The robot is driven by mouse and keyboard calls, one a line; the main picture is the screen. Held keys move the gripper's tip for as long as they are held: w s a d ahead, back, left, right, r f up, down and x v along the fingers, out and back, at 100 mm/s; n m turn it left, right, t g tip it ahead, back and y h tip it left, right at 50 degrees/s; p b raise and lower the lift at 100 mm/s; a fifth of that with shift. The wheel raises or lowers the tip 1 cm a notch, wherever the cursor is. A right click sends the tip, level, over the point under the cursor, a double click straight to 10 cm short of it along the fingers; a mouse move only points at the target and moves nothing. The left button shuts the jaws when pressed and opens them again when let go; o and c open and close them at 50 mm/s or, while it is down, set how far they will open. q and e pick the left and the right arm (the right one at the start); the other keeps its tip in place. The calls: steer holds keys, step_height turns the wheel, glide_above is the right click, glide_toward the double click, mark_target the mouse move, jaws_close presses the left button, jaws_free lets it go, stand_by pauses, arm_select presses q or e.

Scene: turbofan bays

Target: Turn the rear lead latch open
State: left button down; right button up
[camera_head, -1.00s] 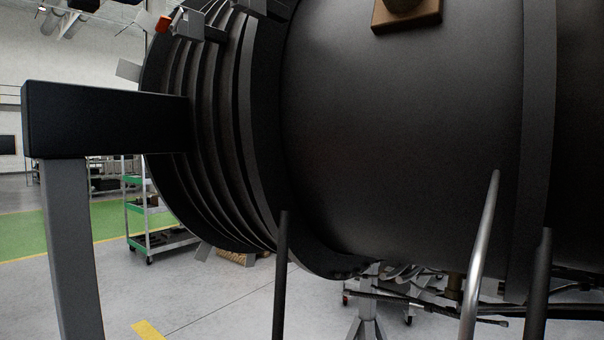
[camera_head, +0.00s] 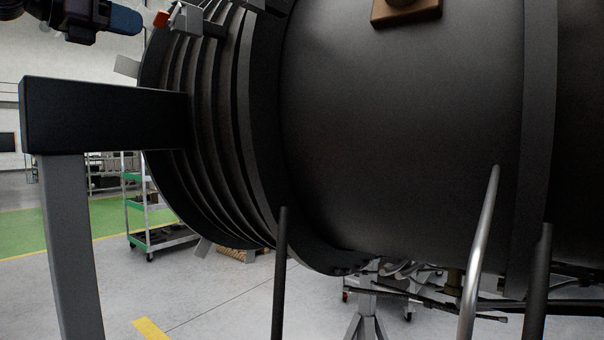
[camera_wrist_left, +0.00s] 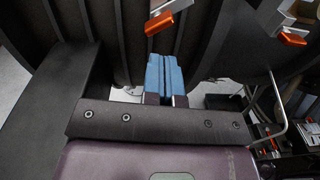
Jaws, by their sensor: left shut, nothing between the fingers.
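My left gripper (camera_head: 136,22) is at the top left of the head view, its blue fingers pointing right toward a small orange latch handle (camera_head: 161,18) on a grey bracket. In the left wrist view the blue fingers (camera_wrist_left: 165,72) are shut together and empty. An orange handle (camera_wrist_left: 160,22) on a light metal piece lies just beyond the fingertips. I cannot tell whether they touch it. A second orange handle (camera_wrist_left: 292,39) is at the upper right of that view. The frames do not show which one is the rear lead latch. My right gripper is not in view.
The large dark ribbed engine casing (camera_head: 400,130) fills the middle and right. A dark beam (camera_head: 105,116) on a grey post (camera_head: 72,240) stands at the left, below my left gripper. A tool cart (camera_head: 160,238) stands on the floor behind.

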mark_target(155, 24)
arm_select(q)
steer(key=s+m, duration=0.4)
steer(key=m, duration=2.4)
steer(key=shift+m+t, duration=0.3)
steer(key=shift+t, duration=0.1)
steer(key=shift+p+x, duration=1.5)
steer(key=shift+x, duration=1.95)
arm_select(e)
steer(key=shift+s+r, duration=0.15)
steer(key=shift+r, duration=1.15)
